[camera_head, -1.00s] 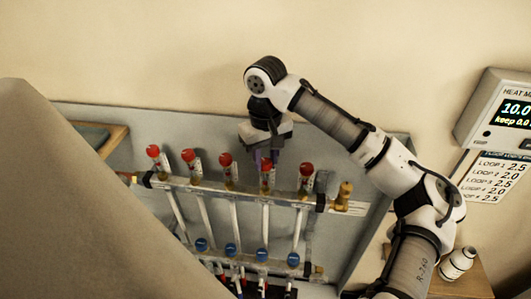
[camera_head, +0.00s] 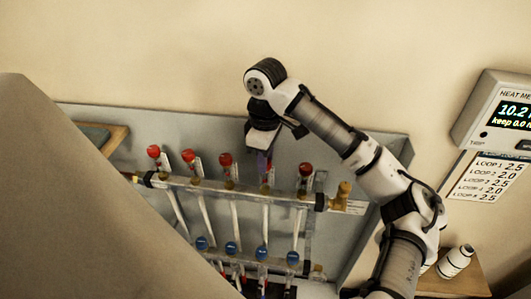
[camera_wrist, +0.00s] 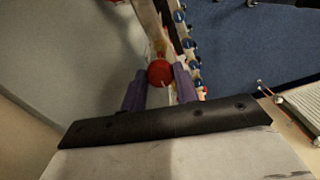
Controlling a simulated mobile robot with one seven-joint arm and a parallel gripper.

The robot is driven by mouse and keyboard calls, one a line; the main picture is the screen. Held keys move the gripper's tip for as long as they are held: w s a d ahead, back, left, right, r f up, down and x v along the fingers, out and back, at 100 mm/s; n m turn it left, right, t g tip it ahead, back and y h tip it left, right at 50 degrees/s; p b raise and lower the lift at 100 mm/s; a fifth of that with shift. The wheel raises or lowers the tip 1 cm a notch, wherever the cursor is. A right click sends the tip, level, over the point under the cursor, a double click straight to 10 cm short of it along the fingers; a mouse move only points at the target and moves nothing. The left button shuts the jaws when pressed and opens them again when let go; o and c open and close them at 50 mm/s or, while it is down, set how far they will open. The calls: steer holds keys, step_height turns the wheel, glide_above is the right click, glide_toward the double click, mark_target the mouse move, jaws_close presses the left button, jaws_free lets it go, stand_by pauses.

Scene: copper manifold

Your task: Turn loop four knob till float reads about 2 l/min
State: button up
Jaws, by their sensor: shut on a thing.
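A row of several red knobs (camera_head: 225,159) tops clear flow tubes on the copper manifold's upper rail (camera_head: 215,188). In the head view my gripper (camera_head: 263,160) reaches down from above onto the fourth knob from the left, and its fingers largely hide that knob. In the wrist view the red knob (camera_wrist: 160,72) sits between my two purple fingers, which are shut on it. The small float in its tube is too small or hidden to read.
Blue caps (camera_head: 232,248) line the lower rail. A brass fitting (camera_head: 342,197) ends the upper rail at the right. A heat meter (camera_head: 505,112) on the wall reads about 10.2. The loop card (camera_head: 490,176) below lists 2.0 for loop 4. The neighbouring knobs stand close.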

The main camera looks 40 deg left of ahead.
steer(key=shift+r, duration=0.1)
stand_by(0.5)
steer(key=o, duration=1)
steer(key=shift+c, duration=0.2)
step_height(320, 180, up, 14)
steer(key=b, duration=0.1)
steer(key=shift+b, duration=0.4)
